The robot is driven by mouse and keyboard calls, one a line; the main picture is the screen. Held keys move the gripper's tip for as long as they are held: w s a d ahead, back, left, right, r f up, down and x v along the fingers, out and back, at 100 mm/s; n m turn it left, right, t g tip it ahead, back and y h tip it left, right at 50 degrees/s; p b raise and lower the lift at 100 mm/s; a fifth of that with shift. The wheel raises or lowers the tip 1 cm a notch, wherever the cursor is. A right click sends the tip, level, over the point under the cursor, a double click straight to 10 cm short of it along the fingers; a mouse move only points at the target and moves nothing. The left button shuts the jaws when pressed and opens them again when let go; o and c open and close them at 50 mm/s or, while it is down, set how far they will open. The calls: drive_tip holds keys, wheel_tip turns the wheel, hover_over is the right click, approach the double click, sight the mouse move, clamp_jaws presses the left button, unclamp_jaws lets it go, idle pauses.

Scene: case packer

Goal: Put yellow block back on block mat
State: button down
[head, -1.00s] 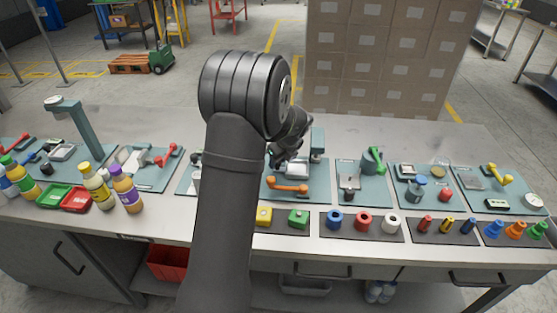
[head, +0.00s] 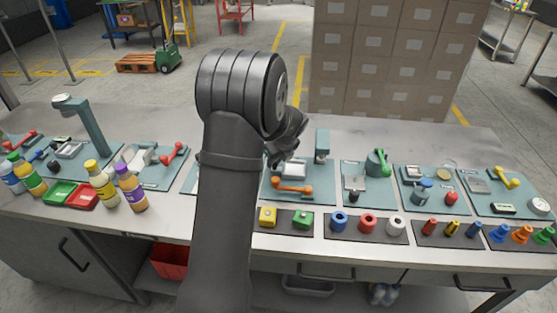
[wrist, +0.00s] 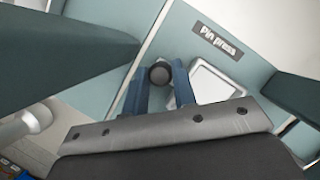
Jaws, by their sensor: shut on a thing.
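The yellow block (head: 267,216) sits on the dark block mat (head: 285,229) at the front of the bench, just left of the green block (head: 303,220). My arm hides the mat's left end. My gripper (head: 280,153) is behind the mat, above the pin press station, partly hidden by my arm and well apart from the yellow block. In the wrist view its blue fingers (wrist: 158,88) are shut on a dark round knob-like thing (wrist: 159,73). What this knob belongs to cannot be told.
The pin press station (head: 300,185) has a light tray (wrist: 208,84) and an orange handle (head: 292,189). To the right are a mat with rings (head: 366,222) and several stations. Bottles (head: 130,187) and a red tray (head: 83,195) stand at the left.

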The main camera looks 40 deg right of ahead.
drive_tip(key=c, duration=1.5)
unclamp_jaws()
drive_tip(key=shift+w+a, duration=0.15)
drive_tip(key=shift+a, duration=0.1)
drive_tip(key=shift+d, duration=0.1)
drive_tip(key=shift+r, duration=0.15)
drive_tip(key=v, duration=1.7)
drive_tip(key=x, duration=1.7)
drive_tip(key=shift+f, duration=0.2)
drive_tip(key=shift+d, duration=0.1)
